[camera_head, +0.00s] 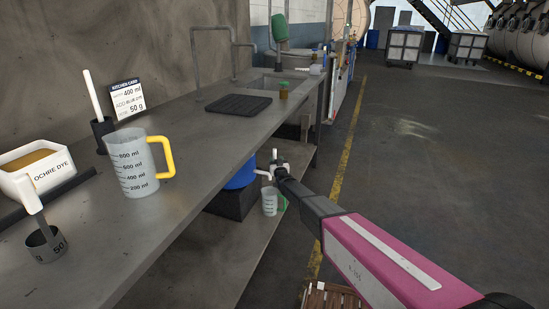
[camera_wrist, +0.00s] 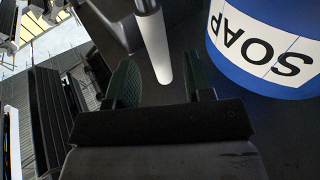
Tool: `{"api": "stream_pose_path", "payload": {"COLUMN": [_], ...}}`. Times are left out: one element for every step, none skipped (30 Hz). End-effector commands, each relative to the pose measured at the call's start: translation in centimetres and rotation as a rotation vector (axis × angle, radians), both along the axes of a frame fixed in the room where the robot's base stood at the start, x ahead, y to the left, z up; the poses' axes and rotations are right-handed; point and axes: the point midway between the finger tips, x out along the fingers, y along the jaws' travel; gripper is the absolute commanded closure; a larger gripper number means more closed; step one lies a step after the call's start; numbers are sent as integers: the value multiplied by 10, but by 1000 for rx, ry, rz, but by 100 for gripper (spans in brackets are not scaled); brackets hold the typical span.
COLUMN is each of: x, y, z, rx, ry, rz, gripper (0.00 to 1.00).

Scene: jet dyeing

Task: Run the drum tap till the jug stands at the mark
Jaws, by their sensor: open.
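The blue drum (camera_head: 243,176) stands under the bench in the head view, partly hidden by the bench top. In the wrist view the drum (camera_wrist: 262,72) shows a white SOAP label, upside down. A small white tap (camera_head: 264,173) is at its side. A clear jug (camera_head: 269,201) with a green handle stands below the tap; its mark and liquid level are too small to read. My gripper (camera_head: 277,163) is at the tap, open. In the wrist view a white bar (camera_wrist: 154,42) reaches between the open fingers of my gripper (camera_wrist: 160,80); I cannot tell whether they touch it.
On the bench (camera_head: 190,130) are a yellow-handled measuring jug (camera_head: 137,165), an ochre dye tub (camera_head: 36,165), a small scoop cup (camera_head: 46,244) and a card (camera_head: 126,97) reading 400 ml and 50 g. A black mat (camera_head: 239,105) lies further back. The floor right (camera_head: 420,170) is open.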

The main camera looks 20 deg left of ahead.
Motion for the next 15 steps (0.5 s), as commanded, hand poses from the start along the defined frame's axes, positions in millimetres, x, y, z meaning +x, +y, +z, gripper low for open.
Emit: {"api": "stream_pose_path", "payload": {"x": [-13, -18, -24, -29, -33, -38, -41, -43, -46, -47, -48, -48, -48, -48, -48], "y": [-7, -10, -14, -16, -18, -21, -23, -24, -26, -26, -27, -27, -27, -27, -27], "z": [0, -1, -2, -2, -3, -5, -5, -6, -7, -7, -7, -7, -8, -8, -8], "rx": [0, 0, -1, -1, -1, -1, -1, -1, -1, -1, -1, 0, 0, 0, 0], "ry": [0, 0, 0, 0, 0, 0, 0, 0, 0, 0, 0, -1, -1, -1, -1], "rz": [0, 0, 0, 0, 0, 0, 0, 0, 0, 0, 0, 0, 0, 0, 0], "gripper": [53, 53, 53, 53, 53, 53, 53, 53, 53, 53, 53, 53, 53, 53, 53]}}
